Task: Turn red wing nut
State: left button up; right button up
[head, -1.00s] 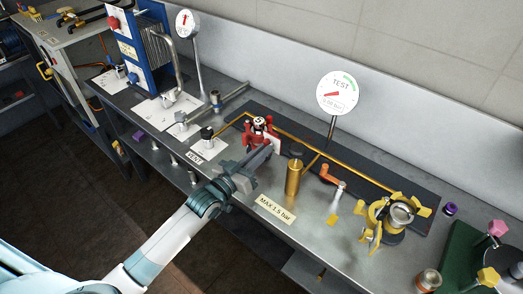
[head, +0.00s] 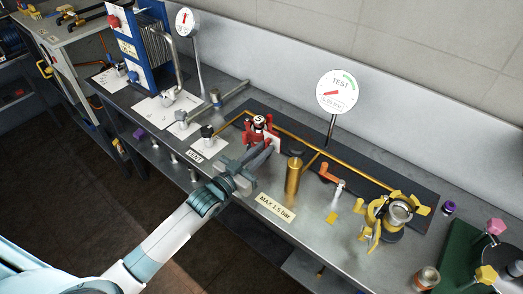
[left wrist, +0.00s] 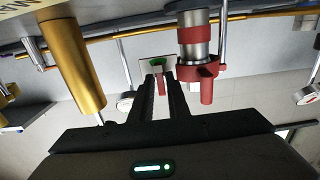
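The red clamp fitting with its red wing nuts (head: 260,131) stands on the bench at the left end of the brass pipe. In the left wrist view a steel cylinder with red collars (left wrist: 196,42) has a red wing piece (left wrist: 206,88) hanging from it. My left gripper (head: 266,152) is just in front of the fitting. In the left wrist view its two dark fingers (left wrist: 163,84) are a little apart, with a small red piece showing between the tips; I cannot tell whether they touch it. My right gripper is not in view.
A brass cylinder (head: 293,173) stands close to the right of the left gripper. Further right are an orange-handled valve (head: 330,173) and a yellow clamp fitting (head: 396,214). A TEST gauge (head: 338,92) rises behind the pipe. A black-knobbed VENT valve (head: 208,134) is to the left.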

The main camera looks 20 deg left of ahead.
pick_arm(q)
jog(key=shift+o, duration=0.9)
jog(key=b+v, duration=0.5)
jog(key=v, duration=1.2)
jog(key=shift+s, duration=0.15)
jog(key=shift+a, duration=0.1)
